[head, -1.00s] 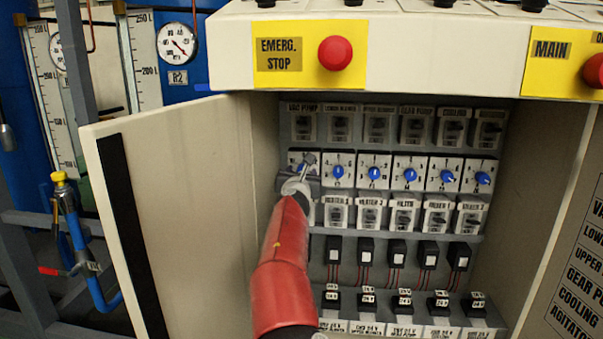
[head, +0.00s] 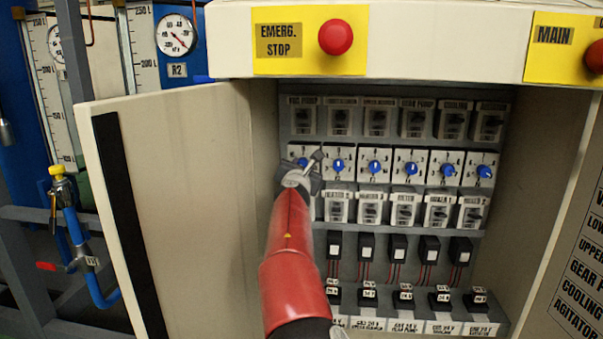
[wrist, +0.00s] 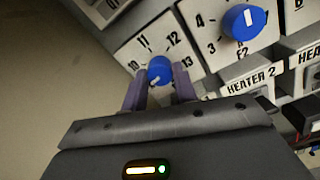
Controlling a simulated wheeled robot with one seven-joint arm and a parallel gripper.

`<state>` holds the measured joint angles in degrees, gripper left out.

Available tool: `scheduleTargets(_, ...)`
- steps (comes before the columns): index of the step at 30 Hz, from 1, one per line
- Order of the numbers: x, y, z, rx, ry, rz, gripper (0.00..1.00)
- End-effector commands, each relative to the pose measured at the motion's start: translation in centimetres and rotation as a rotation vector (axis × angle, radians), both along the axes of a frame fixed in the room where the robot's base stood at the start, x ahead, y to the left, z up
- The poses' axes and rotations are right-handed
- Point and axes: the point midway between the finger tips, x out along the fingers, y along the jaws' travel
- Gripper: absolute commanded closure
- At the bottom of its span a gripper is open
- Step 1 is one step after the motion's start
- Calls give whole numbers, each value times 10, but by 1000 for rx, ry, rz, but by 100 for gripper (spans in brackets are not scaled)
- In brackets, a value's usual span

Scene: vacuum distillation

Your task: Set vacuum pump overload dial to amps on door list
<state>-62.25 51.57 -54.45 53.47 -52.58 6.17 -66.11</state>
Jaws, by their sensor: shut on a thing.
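The vacuum pump overload dial is the leftmost blue knob (head: 302,161) in the dial row, under the switch labelled VAC PUMP. In the wrist view this blue knob (wrist: 160,70) sits on a white plate marked 10, 11, 12 and 13. A pale mark shows on its lower side; I cannot tell its exact setting. My gripper (wrist: 159,88) is shut on the knob, with one finger on each side. In the head view my gripper (head: 305,170) partly covers the dial plate. The door list (head: 580,270) is at the right edge, with names showing but its amps cut off.
Neighbouring blue dials (head: 338,165) stand close on the right, with switches above and below. The open left door (head: 180,200) is near my arm. A red emergency stop button (head: 335,37) sits above on the cabinet's front.

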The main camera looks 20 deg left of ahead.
Motion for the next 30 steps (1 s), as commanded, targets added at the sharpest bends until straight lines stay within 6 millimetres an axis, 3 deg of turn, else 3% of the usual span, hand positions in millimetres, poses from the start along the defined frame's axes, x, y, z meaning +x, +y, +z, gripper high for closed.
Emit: scheduleTargets(30,0,0,-4,940,226,0,94)
